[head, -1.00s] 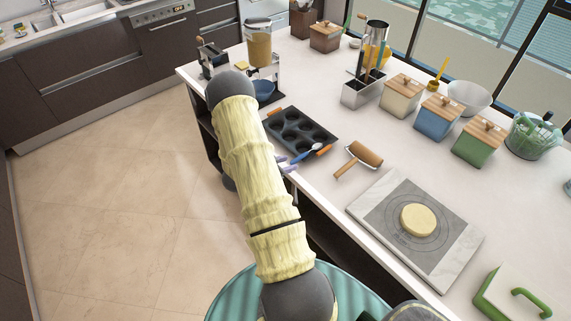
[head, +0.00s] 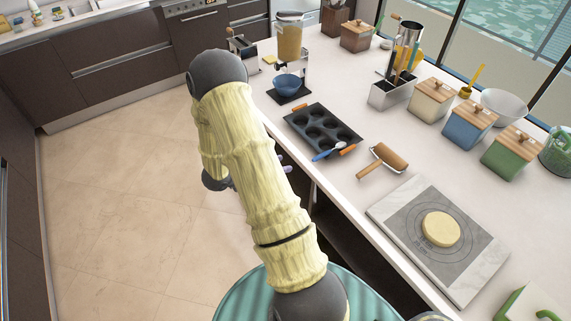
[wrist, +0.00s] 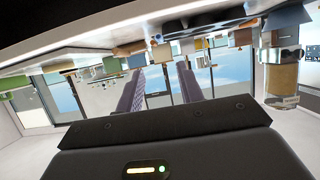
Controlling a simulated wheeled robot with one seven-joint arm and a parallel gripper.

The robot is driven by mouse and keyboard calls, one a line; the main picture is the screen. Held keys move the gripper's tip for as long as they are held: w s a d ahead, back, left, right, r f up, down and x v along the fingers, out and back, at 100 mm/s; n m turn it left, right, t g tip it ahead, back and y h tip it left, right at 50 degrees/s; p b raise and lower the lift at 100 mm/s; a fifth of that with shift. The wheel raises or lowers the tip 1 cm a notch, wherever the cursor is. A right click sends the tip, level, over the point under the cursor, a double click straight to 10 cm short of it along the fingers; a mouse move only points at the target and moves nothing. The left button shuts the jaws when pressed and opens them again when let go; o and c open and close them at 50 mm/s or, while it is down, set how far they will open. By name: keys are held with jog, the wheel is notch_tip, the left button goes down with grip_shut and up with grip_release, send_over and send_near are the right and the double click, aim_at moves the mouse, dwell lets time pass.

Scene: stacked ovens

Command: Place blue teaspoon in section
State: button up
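The blue teaspoon (head: 328,151) lies at the near edge of the dark muffin tray (head: 300,116), beside the tray's orange handle grip (head: 348,150). I cannot tell whether it rests in a cup or across the rim. The tray has several round cups.
A rolling pin (head: 385,159) and a board with dough (head: 440,229) lie right of the tray. A metal utensil holder (head: 388,98), lidded canisters (head: 470,125) and a blue bowl under a dispenser (head: 286,83) stand behind. The floor left of the counter is free.

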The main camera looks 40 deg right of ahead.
jog(key=shift+s, duration=0.1)
dwell(0.5)
jog(key=w+a+r+n+t+y, duration=0.4)
jog(key=w+a+n+y, duration=0.1)
jog(key=a, duration=0.3)
jog(key=w+a+r+n+t+y, duration=0.4)
jog(key=a+t+y, duration=0.1)
jog(key=a, duration=0.2)
jog(key=s+a+r+n+g+y, duration=0.1)
jog(key=s+a+n, duration=0.3)
jog(key=s, duration=0.4)
jog(key=s+a+r+n+g+y, duration=0.2)
jog(key=s+a+r+n+g, duration=0.1)
jog(key=s+n, duration=0.3)
jog(key=s+a+g, duration=0.1)
jog(key=s, duration=0.1)
jog(key=shift+s+a+r+y, duration=0.3)
jog(key=shift+s+a+r, duration=0.05)
jog(key=shift+s+r, duration=0.05)
jog(key=shift+o, duration=0.5)
